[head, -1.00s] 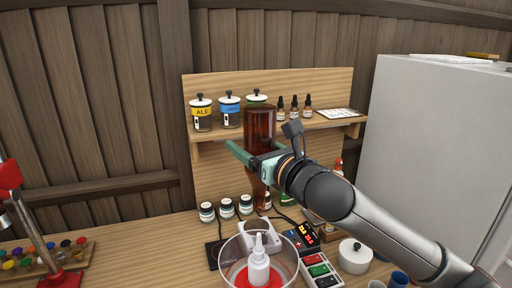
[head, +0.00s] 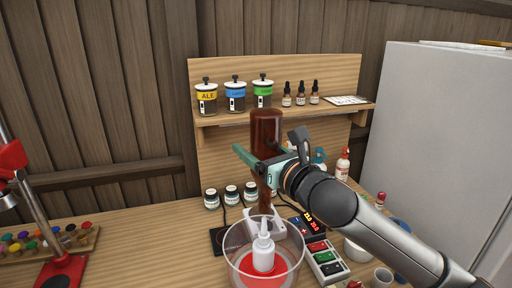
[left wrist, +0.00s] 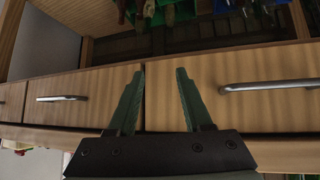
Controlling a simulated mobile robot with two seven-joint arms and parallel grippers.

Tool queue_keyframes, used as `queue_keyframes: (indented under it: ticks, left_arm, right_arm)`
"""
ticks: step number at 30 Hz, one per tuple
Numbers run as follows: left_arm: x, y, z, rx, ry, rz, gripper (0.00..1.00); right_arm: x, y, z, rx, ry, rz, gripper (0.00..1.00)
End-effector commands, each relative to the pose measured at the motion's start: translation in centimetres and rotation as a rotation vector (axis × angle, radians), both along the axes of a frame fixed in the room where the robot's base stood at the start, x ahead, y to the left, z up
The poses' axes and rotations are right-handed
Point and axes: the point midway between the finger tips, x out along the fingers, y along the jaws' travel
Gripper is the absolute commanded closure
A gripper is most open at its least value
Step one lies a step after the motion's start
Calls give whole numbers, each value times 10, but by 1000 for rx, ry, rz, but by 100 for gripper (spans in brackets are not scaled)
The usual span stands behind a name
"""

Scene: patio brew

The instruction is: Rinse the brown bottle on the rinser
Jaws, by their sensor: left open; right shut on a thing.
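The brown bottle (head: 266,128) is upside down in the head view, with its neck (head: 265,200) pointing down. My right gripper (head: 262,160) is shut around the bottle's body and holds it in the air. A clear bowl (head: 232,258) with a red base and a white upright nozzle (head: 264,252), which looks like the rinser, stands at the front of the bench. The bottle's neck appears above and behind the nozzle, apart from it. My left gripper (left wrist: 158,98) is open and empty in the left wrist view, in front of wooden drawers; it is outside the head view.
A shelf (head: 230,118) behind the bottle carries lidded jars and dropper bottles. Small jars (head: 231,194), a white device, and a switch box (head: 324,262) crowd the bench around the bowl. A red-based lever tool (head: 60,272) stands left. The bench between it and the bowl is clear.

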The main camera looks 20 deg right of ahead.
Motion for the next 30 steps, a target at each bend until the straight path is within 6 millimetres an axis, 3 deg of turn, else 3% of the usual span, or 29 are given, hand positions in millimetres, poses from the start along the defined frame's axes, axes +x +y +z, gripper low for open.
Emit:
queue_keyframes:
  ticks: [7, 30]
  left_arm:
    - [0, 0, -1, 0, -1, 0, 50]
    - [0, 0, -17, 1, -1, -1, 50]
  right_arm:
    - [0, 0, -2, 1, -2, 0, 99]
    - [0, 0, -33, 0, -2, -1, 99]
